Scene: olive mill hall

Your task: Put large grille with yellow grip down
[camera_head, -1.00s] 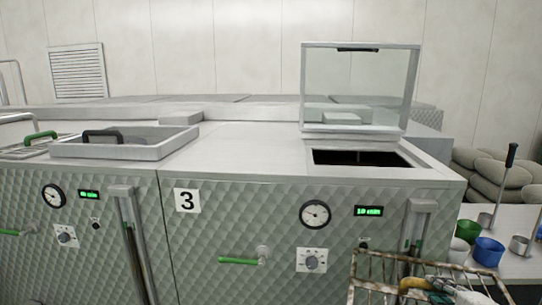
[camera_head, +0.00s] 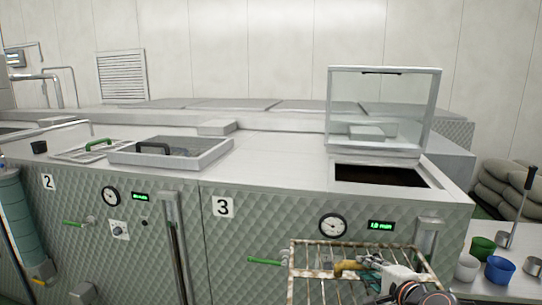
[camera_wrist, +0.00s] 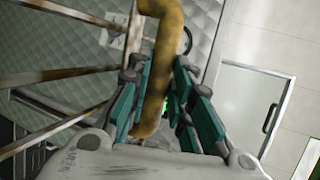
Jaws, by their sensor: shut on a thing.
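The large grille (camera_head: 306,270) has rusty, pale metal bars and a yellow grip (camera_head: 350,266). It is held up in front of the machine marked 3, at the lower right of the head view. My gripper (camera_head: 368,265) is shut on the yellow grip. In the wrist view the yellow grip (camera_wrist: 160,60) passes between the green finger pads of my gripper (camera_wrist: 160,105), and brown grille bars (camera_wrist: 60,75) run off to the left. The grille's lower part is cut off by the head view's bottom edge.
Machine 3 (camera_head: 290,190) has an open hatch (camera_head: 380,176) with its clear lid (camera_head: 384,108) raised. Blue (camera_head: 499,270) and green cups (camera_head: 482,248) stand on a side table at right. The top between is clear.

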